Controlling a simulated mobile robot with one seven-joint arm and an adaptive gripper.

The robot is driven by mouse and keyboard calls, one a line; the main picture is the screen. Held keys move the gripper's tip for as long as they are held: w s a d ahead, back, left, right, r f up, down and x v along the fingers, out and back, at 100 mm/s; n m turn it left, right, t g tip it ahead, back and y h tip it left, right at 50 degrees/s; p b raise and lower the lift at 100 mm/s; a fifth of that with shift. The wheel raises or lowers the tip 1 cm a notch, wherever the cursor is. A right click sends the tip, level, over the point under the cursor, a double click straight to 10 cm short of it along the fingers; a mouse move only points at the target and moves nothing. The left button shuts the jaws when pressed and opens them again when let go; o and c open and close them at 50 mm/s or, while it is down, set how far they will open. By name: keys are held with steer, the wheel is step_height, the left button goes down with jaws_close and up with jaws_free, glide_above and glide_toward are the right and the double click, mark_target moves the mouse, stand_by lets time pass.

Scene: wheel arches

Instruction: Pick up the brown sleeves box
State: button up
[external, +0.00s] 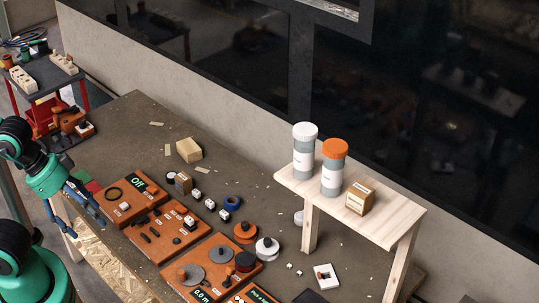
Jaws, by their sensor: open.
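Three box-like brown things are in view, and their print is too small to read, so I cannot tell which is the sleeves box. A brown cardboard box with a white label (360,197) sits on the small wooden bench (390,226) at the right. A small brown box with a pale label (183,182) stands on the table behind the orange panels. A plain tan block (189,150) lies farther back on the table. My gripper (96,216) is open and empty at the left, over the table's near left edge, well apart from all three.
White-capped (304,150) and orange-capped (333,168) canisters stand on the bench left of its box. Orange panels (160,238) with discs and small parts cover the table's near side. A blue tape roll (232,202) lies mid-table. The table's back left is mostly clear.

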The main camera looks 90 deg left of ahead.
steer(key=shift+c, duration=0.4)
steer(key=w+a+r+n+p, duration=0.1)
steer(key=w+r+p, duration=0.2)
steer(key=w+r, duration=0.5)
steer(key=w+a+r+n+g+y+p, duration=0.15)
steer(key=w+r, duration=0.25)
steer(key=w, duration=0.7)
steer(key=w+r+n+p, duration=0.2)
steer(key=w+r+p, duration=0.3)
steer(key=w, duration=0.5)
steer(key=n+y+p, duration=0.2)
steer(key=n+p, duration=0.3)
steer(key=p, duration=0.3)
glide_above(359, 191)
steer(key=s+d, duration=0.3)
steer(key=shift+m+g, duration=0.25)
steer(key=shift+g, duration=0.2)
steer(key=f, duration=0.4)
steer(key=shift+s+d+f, duration=0.15)
steer(key=shift+d+f, duration=0.05)
steer(key=shift+f, duration=0.05)
steer(key=shift+f, duration=0.15)
steer(key=shift+p+x, duration=0.45)
steer(key=shift+x, duration=3.7)
